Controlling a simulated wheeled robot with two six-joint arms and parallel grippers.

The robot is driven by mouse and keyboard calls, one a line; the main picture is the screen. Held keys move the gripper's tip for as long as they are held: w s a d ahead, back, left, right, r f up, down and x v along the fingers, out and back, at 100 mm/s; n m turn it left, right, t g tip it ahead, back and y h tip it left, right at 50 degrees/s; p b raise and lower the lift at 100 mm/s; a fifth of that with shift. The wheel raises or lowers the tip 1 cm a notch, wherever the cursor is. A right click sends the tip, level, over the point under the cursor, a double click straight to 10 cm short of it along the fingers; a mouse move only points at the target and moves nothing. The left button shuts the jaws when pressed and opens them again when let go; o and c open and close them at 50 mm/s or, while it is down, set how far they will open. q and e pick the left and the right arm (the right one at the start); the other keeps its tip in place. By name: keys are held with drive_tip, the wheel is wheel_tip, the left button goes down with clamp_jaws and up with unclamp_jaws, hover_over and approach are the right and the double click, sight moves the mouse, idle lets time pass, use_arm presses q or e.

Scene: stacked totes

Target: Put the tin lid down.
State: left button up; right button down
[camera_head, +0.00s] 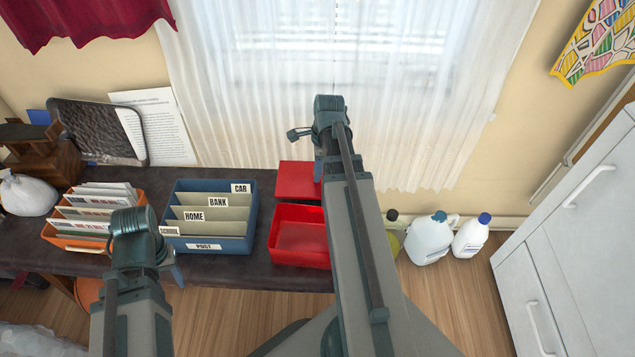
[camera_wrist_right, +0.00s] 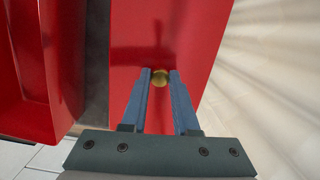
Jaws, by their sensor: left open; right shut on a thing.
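The red tin lid (camera_head: 296,181) is flat and level, behind the open red tin (camera_head: 301,262) at the right end of the dark bench. My right gripper (camera_head: 318,170) is over the lid and partly hides it. In the right wrist view, its blue fingers (camera_wrist_right: 160,80) are shut on the lid's round brass knob (camera_wrist_right: 160,77); the lid (camera_wrist_right: 150,35) spreads out beneath them. The tin (camera_wrist_right: 30,70) is to the left, with a dark strip of bench between. I cannot tell whether the lid touches the bench. My left gripper (camera_head: 178,274) is open and empty, in front of the blue sorter.
The dark bench (camera_head: 240,277) also holds a blue letter sorter (camera_head: 247,222) and an orange letter box (camera_head: 95,243). A white curtain (camera_head: 250,90) hangs close behind the lid. White jugs (camera_head: 430,240) stand on the floor at right, near a white cabinet (camera_head: 560,250).

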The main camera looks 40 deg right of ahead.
drive_tip(key=shift+f+b, duration=1.95)
drive_tip(key=shift+r, duration=0.15)
drive_tip(key=c, duration=0.7)
unclamp_jaws()
drive_tip(key=r+p, duration=0.8)
drive_tip(key=d+r+p, duration=0.1)
drive_tip(key=r+p, duration=0.3)
drive_tip(key=shift+s+d, duration=0.1)
drive_tip(key=shift+s, duration=0.3)
